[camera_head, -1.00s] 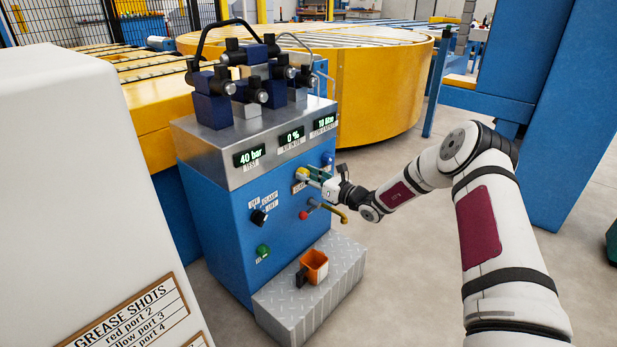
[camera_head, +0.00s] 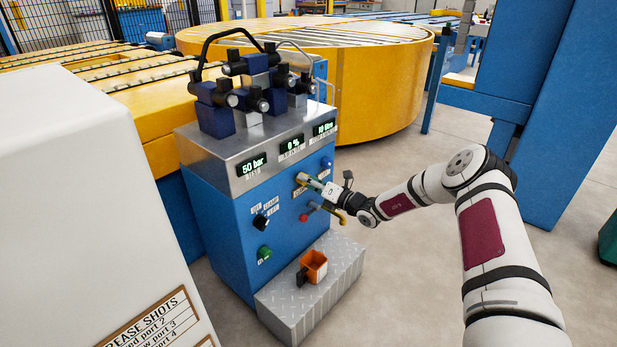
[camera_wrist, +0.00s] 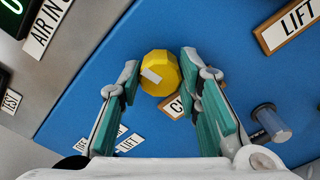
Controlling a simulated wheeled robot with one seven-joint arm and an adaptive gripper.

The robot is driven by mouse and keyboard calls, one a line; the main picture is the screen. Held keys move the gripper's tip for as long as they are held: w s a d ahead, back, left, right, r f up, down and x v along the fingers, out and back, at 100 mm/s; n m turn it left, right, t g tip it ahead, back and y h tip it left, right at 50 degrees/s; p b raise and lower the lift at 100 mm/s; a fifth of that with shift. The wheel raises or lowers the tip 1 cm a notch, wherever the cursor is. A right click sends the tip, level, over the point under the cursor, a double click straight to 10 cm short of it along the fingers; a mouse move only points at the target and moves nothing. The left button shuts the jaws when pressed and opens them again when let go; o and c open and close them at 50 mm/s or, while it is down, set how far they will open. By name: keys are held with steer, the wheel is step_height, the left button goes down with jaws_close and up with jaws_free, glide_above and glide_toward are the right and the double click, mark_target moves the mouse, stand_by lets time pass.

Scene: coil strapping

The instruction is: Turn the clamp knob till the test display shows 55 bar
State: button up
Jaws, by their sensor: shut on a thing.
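The yellow faceted clamp knob (camera_wrist: 160,73) sits on the blue front panel, with a white mark on its face. A label (camera_wrist: 178,105) starting with "C" is partly hidden beside it. My gripper (camera_wrist: 160,76) has one finger on each side of the knob and is shut on it. In the head view my gripper (camera_head: 314,184) meets the panel at the yellow knob (camera_head: 302,178), which it partly covers. The test display (camera_head: 252,165), leftmost of three on the sloped top, reads 50 bar.
The other displays read 0 % (camera_head: 293,145) and 10 litre (camera_head: 324,128). A blue knob (camera_head: 326,162), a red knob (camera_head: 303,217), a black selector (camera_head: 260,222) and a green button (camera_head: 264,252) share the panel.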

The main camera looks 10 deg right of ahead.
steer(key=shift+m+p, duration=0.45)
steer(key=shift+m, duration=1.15)
steer(key=shift+f, duration=0.1)
steer(key=o, duration=1.1)
steer(key=shift+o, duration=0.2)
steer(key=v, duration=1.2)
